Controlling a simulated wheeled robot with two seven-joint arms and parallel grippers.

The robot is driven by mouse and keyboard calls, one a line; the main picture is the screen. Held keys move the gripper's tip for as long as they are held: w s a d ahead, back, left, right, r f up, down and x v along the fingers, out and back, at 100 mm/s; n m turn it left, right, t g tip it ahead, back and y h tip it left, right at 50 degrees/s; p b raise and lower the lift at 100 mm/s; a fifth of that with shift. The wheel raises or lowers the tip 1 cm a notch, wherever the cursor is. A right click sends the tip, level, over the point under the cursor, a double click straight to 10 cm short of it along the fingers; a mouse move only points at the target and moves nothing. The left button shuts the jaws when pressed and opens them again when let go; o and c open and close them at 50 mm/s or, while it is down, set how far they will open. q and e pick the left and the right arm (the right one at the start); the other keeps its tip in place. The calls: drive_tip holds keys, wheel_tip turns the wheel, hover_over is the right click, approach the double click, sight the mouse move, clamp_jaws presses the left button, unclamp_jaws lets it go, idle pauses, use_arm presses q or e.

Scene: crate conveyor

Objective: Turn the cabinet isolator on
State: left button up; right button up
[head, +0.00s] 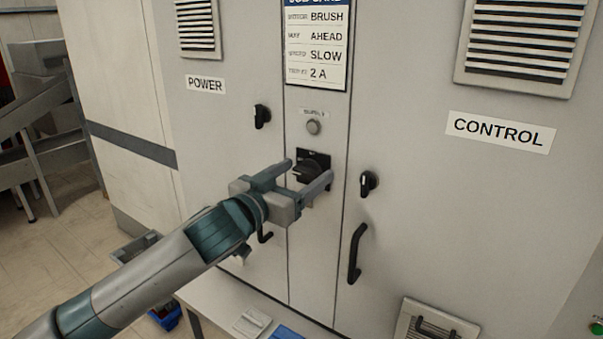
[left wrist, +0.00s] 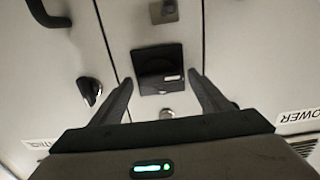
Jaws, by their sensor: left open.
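The cabinet isolator is a black rotary switch on a square black plate (head: 316,160), on the narrow middle panel of a grey cabinet. In the left wrist view the isolator (left wrist: 158,66) lies between and just beyond my fingers, with a small pale mark on it. The knob's exact angle is hard to tell. My left gripper (head: 309,171) is open, its fingers on either side of the knob; whether they touch it I cannot tell. In the left wrist view my left gripper (left wrist: 160,82) holds nothing. My right gripper is in neither view.
A job card (head: 317,45) hangs above. POWER (head: 205,84) and CONTROL (head: 500,132) labels mark the doors.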

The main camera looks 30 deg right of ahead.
use_arm(q)
drive_tip(key=c, duration=1.1)
drive_tip(key=shift+o, duration=0.2)
drive_tip(key=shift+m, duration=0.3)
drive_tip(key=m, duration=0.3)
drive_tip(key=shift+s+b, duration=0.1)
drive_tip(key=shift+b, duration=0.3)
drive_tip(key=m+b, duration=0.1)
drive_tip(key=m, duration=0.3)
drive_tip(key=shift+s+f+m, duration=0.1)
drive_tip(key=shift+f+m, duration=0.05)
drive_tip(key=shift+m, duration=0.25)
drive_tip(key=m, duration=0.4)
drive_tip(key=shift+s+f+b, duration=0.1)
drive_tip(key=shift+b, duration=0.3)
drive_tip(key=m+b, duration=0.1)
drive_tip(key=m, duration=0.4)
drive_tip(key=shift+d+f, duration=0.1)
drive_tip(key=shift+f, duration=0.05)
drive_tip(key=shift+m, duration=0.3)
